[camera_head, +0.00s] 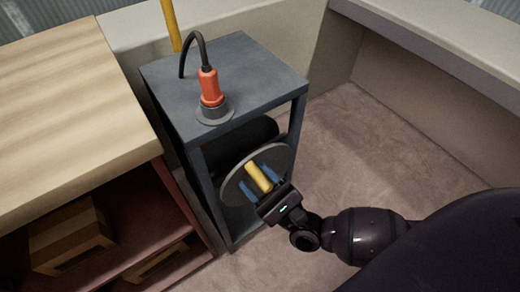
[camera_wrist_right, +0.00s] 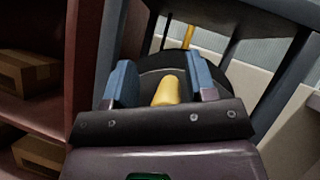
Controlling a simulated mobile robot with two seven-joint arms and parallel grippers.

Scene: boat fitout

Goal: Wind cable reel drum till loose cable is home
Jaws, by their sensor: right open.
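The cable reel drum (camera_head: 238,188) is a grey disc with a dark cylinder behind it, set inside a blue-grey frame (camera_head: 225,75). A yellow crank handle (camera_head: 258,177) sticks out from the disc. My right gripper (camera_head: 261,181) is open, with its blue fingers on either side of the handle. In the right wrist view the handle (camera_wrist_right: 166,91) stands between the two fingers (camera_wrist_right: 163,82), with gaps showing on both sides. A black cable with an orange plug (camera_head: 209,87) stands upright in a round grey socket on the frame's top. My left gripper is not in view.
A wooden-topped cabinet (camera_head: 70,85) stands close on the left, with cardboard boxes (camera_head: 70,236) on its red shelves. A yellow pole (camera_head: 171,25) rises behind the frame. A pale bench (camera_head: 440,50) runs along the right. Floor (camera_head: 370,150) is clear right of the frame.

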